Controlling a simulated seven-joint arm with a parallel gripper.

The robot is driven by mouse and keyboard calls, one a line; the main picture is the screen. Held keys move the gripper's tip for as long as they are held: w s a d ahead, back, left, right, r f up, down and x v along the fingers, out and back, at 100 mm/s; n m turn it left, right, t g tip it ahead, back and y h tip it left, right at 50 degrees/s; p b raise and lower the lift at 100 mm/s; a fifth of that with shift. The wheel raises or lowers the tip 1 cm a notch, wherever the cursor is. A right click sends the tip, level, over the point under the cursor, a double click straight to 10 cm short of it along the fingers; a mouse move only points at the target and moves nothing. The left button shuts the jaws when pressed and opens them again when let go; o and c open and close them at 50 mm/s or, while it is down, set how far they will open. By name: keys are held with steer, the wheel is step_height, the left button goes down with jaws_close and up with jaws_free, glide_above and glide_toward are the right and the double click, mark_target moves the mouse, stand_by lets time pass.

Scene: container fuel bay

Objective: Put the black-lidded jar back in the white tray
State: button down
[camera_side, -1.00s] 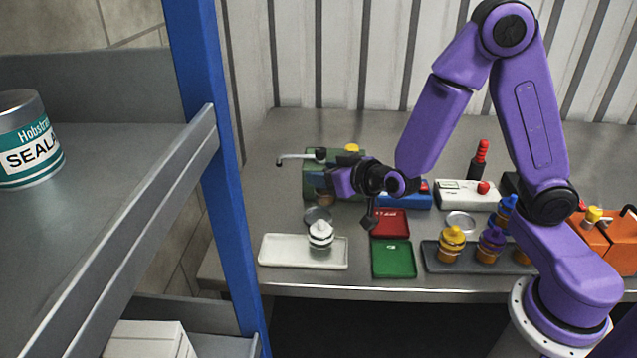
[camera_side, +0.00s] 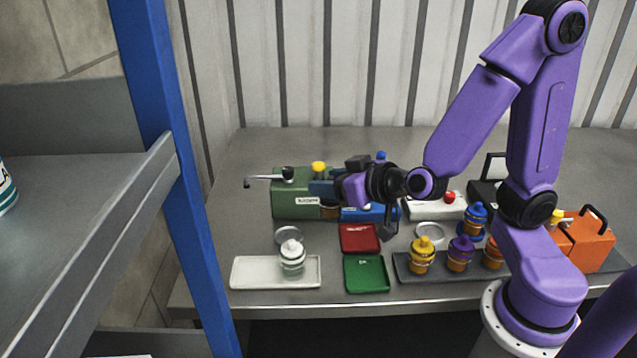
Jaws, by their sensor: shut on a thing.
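My gripper (camera_side: 322,190) is above the back middle of the bench, in front of the green fuel container. It is shut on a small jar with an amber body (camera_side: 330,212), whose lower part shows below the fingers. The fingers hide its lid, so I cannot see the lid colour. The white tray (camera_side: 244,274) lies at the front left of the bench, below and left of my gripper. A white-lidded jar (camera_side: 292,260) stands upright in its right part, and the tray's left part is bare.
A green container (camera_side: 292,206) with a spout and a blue container (camera_side: 370,213) stand near my gripper. Red (camera_side: 360,238) and green (camera_side: 367,274) trays lie right of the white tray. A dark tray (camera_side: 406,274) holds several coloured-lid jars. A blue post (camera_side: 165,120) stands left.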

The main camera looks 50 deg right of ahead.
steer(key=shift+v, duration=1.25)
steer(key=shift+w+a+r+m+h, duration=0.1)
steer(key=shift+w+a+m+h, duration=0.3)
steer(key=shift+a, duration=0.15)
steer(key=shift+w+a+r+m+h, duration=0.15)
steer(key=shift+w+a+m+h, duration=0.15)
steer(key=shift+a+m, duration=0.15)
steer(key=shift+s+a+m+g+h, duration=0.5)
steer(key=shift+s+a+m+h, duration=1.25)
steer(key=shift+a, duration=1.55)
steer(key=shift+w+a+f, duration=0.95)
steer(key=shift+w+f, duration=1.1)
steer(key=shift+f, duration=0.1)
steer(key=shift+w+a+f, duration=0.95)
steer(key=shift+w+f, duration=1.15)
steer(key=shift+f, duration=0.1)
steer(key=shift+w+a+f, duration=0.9)
steer(key=shift+w+f, duration=1.15)
steer(key=shift+f, duration=0.1)
